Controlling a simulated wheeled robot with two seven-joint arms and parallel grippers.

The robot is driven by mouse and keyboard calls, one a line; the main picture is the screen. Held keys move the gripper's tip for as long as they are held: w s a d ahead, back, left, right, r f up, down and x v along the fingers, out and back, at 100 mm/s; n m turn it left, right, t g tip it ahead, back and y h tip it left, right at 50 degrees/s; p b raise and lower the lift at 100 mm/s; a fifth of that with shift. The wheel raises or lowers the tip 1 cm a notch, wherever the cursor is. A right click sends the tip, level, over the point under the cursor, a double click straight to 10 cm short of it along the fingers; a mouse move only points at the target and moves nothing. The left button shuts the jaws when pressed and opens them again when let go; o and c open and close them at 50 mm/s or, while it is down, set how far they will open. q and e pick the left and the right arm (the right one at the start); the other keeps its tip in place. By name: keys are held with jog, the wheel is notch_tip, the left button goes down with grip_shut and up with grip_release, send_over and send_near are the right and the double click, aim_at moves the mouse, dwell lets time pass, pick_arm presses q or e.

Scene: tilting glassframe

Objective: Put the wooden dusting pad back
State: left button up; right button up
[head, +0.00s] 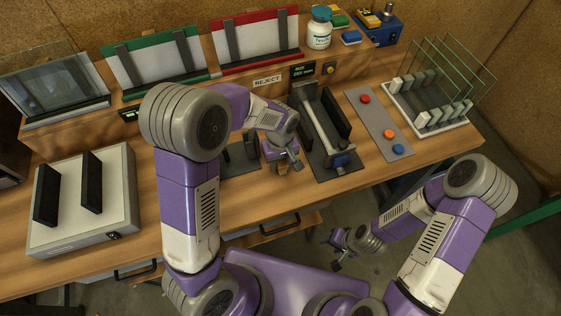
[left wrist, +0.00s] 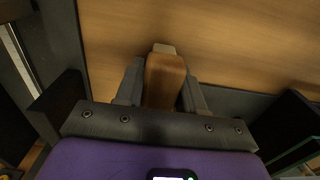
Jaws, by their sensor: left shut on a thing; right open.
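The wooden dusting pad (left wrist: 166,76) is a brown block with a paler end, between the fingers of my left gripper (left wrist: 165,92) in the left wrist view. In the head view the pad (head: 283,169) is mostly hidden under my left gripper (head: 284,163), which is over the front middle of the bench. Bare wooden bench top shows beyond the pad in the wrist view; I cannot tell whether the pad touches it. My right gripper (head: 338,250) is open and empty, low in front of the bench.
A dark grey mat with black holders (head: 240,158) lies left of my left gripper. A dark fixture with rails (head: 325,130) stands right of it. Further right are a button panel (head: 379,125) and a rack of glass panes (head: 428,105). A grey box (head: 115,195) sits at left.

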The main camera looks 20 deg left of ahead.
pick_arm(q)
jog(key=shift+f, duration=0.2)
jog(key=o, duration=1)
jog(key=shift+r, duration=0.1)
jog(key=shift+r, duration=0.25)
notch_tip(320, 180, up, 12)
jog(key=p, duration=0.2)
jog(key=shift+f+p, duration=0.15)
jog(key=shift+p, duration=0.15)
